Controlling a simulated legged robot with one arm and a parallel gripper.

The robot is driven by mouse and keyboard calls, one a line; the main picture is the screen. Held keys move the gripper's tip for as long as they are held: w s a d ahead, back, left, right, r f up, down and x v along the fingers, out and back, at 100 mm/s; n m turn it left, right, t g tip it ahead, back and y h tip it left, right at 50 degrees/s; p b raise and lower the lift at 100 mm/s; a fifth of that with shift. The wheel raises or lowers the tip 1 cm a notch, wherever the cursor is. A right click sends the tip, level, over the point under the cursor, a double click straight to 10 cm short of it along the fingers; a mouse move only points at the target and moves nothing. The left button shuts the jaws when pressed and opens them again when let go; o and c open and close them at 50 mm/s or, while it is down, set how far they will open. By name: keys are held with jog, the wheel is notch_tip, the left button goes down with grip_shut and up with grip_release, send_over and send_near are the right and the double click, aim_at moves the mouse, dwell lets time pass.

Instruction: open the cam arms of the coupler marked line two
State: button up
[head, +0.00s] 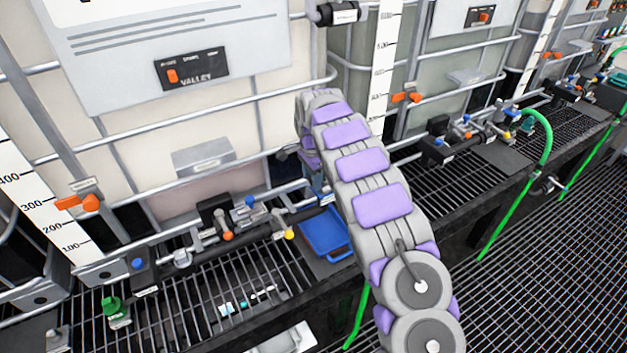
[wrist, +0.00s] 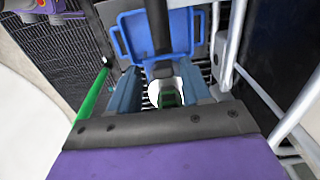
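In the wrist view my gripper (wrist: 166,92) has its two blue-grey fingers spread apart. A pale round part with a dark green piece (wrist: 169,98) shows in the gap, beyond the fingertips; I cannot tell if this is the coupler. No line two marking is readable in either view. In the head view my gripper is mostly hidden behind my grey and purple arm, near the pipe at the tote's front. A green hose (head: 357,318) hangs below the arm; a green hose (wrist: 93,96) also shows left of the fingers in the wrist view.
A blue tray (head: 324,233) lies on the grated shelf; it also shows in the wrist view (wrist: 122,37). A pipe with valves (head: 228,236) runs along the tote cage (head: 215,118). A green fitting (head: 112,306) stands at left. Another green hose (head: 512,208) hangs at right.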

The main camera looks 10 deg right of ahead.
jog(key=f, duration=0.1)
jog(key=s+a+f, duration=0.1)
jog(key=shift+s+f+g, duration=0.15)
jog(key=shift+f+g, duration=0.15)
jog(key=shift+g, duration=0.1)
jog(key=c, duration=0.5)
jog(key=o, duration=0.5)
jog(key=shift+s, duration=0.15)
jog(key=r, duration=0.2)
jog(key=w+r, duration=0.1)
jog(key=r, duration=0.1)
jog(key=w+r+p, duration=0.1)
jog(key=shift+a+r, duration=0.2)
jog(key=shift+r, duration=0.2)
jog(key=shift+t, duration=0.3)
jog(key=r, duration=0.4)
jog(key=r+p, duration=0.1)
jog(key=r, duration=0.2)
jog(key=shift+s, duration=0.35)
notch_tip(320, 180, up, 6)
send_over(308, 176)
jog(key=d, duration=0.2)
jog(key=shift+s+a+r+p, duration=0.35)
jog(key=shift+a+r+p, duration=0.15)
jog(key=shift+a, duration=0.15)
